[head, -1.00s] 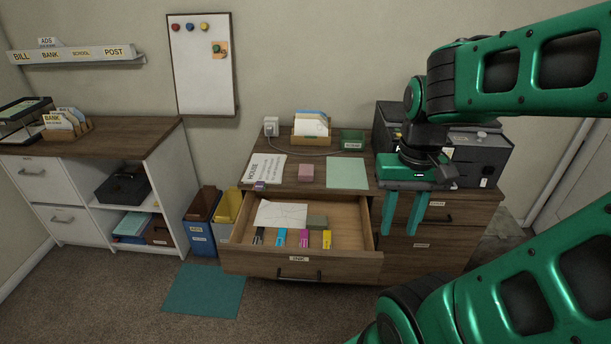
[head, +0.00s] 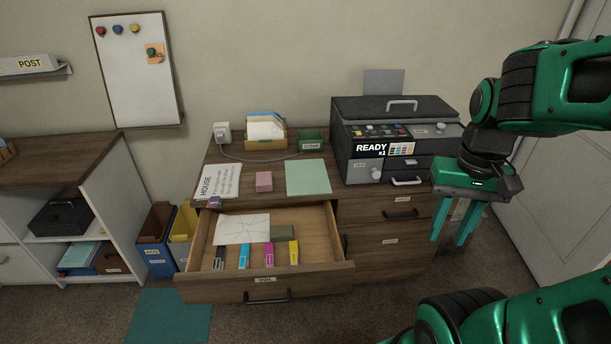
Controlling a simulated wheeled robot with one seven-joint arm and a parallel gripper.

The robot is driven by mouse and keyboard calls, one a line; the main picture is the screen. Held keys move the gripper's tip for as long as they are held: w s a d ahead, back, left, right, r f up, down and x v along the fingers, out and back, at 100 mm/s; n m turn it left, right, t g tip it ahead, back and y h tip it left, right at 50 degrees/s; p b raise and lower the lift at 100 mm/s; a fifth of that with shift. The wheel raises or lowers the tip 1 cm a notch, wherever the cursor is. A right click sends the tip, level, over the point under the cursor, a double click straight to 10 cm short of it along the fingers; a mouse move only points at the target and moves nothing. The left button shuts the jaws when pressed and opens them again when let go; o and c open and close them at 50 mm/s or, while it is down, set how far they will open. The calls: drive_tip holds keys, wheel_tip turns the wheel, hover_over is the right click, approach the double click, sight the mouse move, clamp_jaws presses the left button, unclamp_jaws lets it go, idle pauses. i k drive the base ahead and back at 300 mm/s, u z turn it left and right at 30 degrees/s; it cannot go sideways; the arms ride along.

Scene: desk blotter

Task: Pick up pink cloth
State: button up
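A small pink block-shaped item (head: 264,181) sits on the wooden desktop, between a printed paper and a pale green sheet. It is the only plain pink thing on the desktop; I cannot tell from here whether it is cloth. My gripper (head: 449,241) hangs to the right of the desk's drawers, fingers pointing down. Its two green fingers are apart with nothing between them. It is well to the right of the pink item and not touching it.
An open drawer (head: 194,262) juts forward below the pink item, holding a creased paper, a dull green block and several coloured cartridges. A printer (head: 347,148) stands at the desktop's right. A green sheet (head: 307,178) lies beside the pink item. A teal mat (head: 168,318) lies on the floor.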

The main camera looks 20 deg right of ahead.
sight(263, 179)
drive_tip(key=z, duration=1.65)
drive_tip(key=k, duration=1.25)
drive_tip(key=u, duration=1.7)
drive_tip(key=i, duration=1)
